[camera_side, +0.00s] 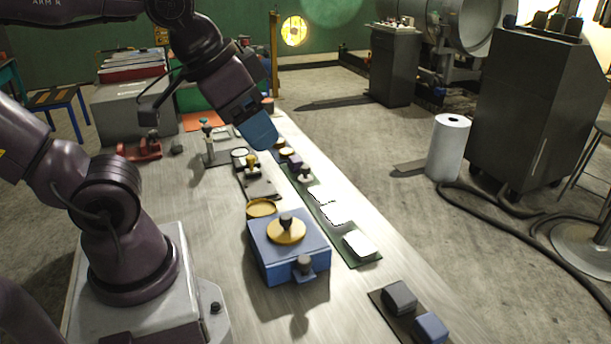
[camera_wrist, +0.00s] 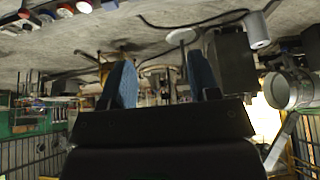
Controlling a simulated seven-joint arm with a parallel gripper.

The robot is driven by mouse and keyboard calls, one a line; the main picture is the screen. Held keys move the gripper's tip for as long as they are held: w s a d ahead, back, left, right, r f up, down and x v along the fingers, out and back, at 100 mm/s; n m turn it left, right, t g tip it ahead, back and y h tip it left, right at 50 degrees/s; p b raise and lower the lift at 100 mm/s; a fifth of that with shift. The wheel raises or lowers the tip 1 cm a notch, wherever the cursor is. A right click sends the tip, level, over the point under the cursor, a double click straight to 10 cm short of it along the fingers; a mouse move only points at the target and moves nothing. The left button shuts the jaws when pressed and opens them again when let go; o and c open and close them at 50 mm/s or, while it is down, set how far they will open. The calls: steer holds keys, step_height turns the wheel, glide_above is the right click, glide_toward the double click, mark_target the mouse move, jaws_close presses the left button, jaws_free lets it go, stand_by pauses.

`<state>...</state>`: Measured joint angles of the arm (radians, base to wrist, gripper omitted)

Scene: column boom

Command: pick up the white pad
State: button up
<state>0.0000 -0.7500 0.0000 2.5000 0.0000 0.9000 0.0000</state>
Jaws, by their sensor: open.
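A white pad (camera_side: 360,244) lies at the near end of a long green strip (camera_side: 364,262) on the table in the side view. Two more bright white patches lie farther up the strip; glare hides their detail. My gripper (camera_side: 264,138), with blue fingers, is in the air above the far part of the table, well away from the near white pad. In the wrist view my gripper (camera_wrist: 160,78) shows two blue fingers spread apart with nothing between them. I cannot pick out the white pad surely in the wrist view.
A blue box (camera_side: 290,262) with a yellow round top and dark knob stands left of the pad. A dark tray with a grey block (camera_side: 399,297) and a blue block (camera_side: 431,328) lies nearer. Small dark-knobbed items crowd the strip's far end.

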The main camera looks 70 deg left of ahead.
steer(key=n+g+y, duration=0.2)
steer(key=n+y, duration=0.1)
steer(key=n, duration=0.6)
glide_toward(305, 166)
steer(key=x, duration=1.2)
steer(key=shift+d, duration=0.1)
steer(key=c, duration=0.7)
